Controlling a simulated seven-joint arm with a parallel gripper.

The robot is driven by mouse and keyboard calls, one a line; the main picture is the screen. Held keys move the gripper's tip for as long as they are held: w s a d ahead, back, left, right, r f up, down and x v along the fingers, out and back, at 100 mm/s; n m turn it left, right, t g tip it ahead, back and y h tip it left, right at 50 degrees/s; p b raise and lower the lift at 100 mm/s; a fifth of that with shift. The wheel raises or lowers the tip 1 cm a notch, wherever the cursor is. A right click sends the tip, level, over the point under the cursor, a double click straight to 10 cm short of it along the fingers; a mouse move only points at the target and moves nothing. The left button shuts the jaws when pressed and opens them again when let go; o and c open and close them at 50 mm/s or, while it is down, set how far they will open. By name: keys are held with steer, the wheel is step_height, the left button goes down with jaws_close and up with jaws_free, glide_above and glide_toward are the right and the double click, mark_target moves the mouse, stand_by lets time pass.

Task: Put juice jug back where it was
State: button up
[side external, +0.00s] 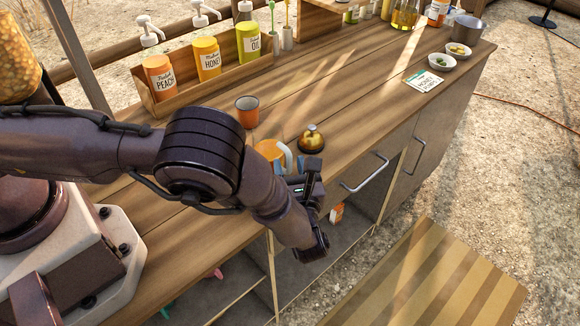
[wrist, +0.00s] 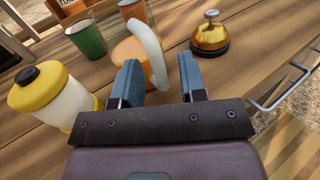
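The juice jug, taken to be the orange vessel with a curved white handle (side external: 270,150), stands on the wooden counter, partly hidden by my arm in the side view. In the wrist view the jug (wrist: 133,50) is just beyond my fingers, and its handle runs down toward the gap between them. My gripper (side external: 313,172) is at the counter's front edge. In the wrist view my gripper (wrist: 162,80) has its two blue fingers apart, with the lower handle between or just beyond them. I see no finger closed on the handle; exact contact is unclear.
A gold bell (wrist: 210,35) stands right of the jug. An orange cup (side external: 247,110) is behind it. A green cup (wrist: 88,40) and a yellow-lidded jar (wrist: 55,95) are left in the wrist view. A bottle rack (side external: 205,85) stands behind. A cabinet handle (side external: 365,175) projects in front.

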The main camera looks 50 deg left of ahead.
steer(key=shift+r, duration=0.2)
steer(key=v, duration=1.2)
steer(key=a+r+n+g+h, duration=0.45)
steer(key=a+r+n, duration=0.25)
steer(key=r, duration=0.3)
steer(key=a+r+n+g+h, duration=0.3)
steer(key=a+r+n+g, duration=0.3)
steer(key=r, duration=0.5)
steer(key=s+a+r+n+t+h, duration=0.3)
steer(key=s+a+r+n+h, duration=0.1)
steer(key=s, duration=0.3)
steer(key=s+a+r+n+t+h, duration=0.4)
steer(key=s+r+n, duration=0.2)
steer(key=s+n, duration=0.1)
steer(key=shift+s+a+r, duration=0.2)
steer(key=shift+s, duration=0.4)
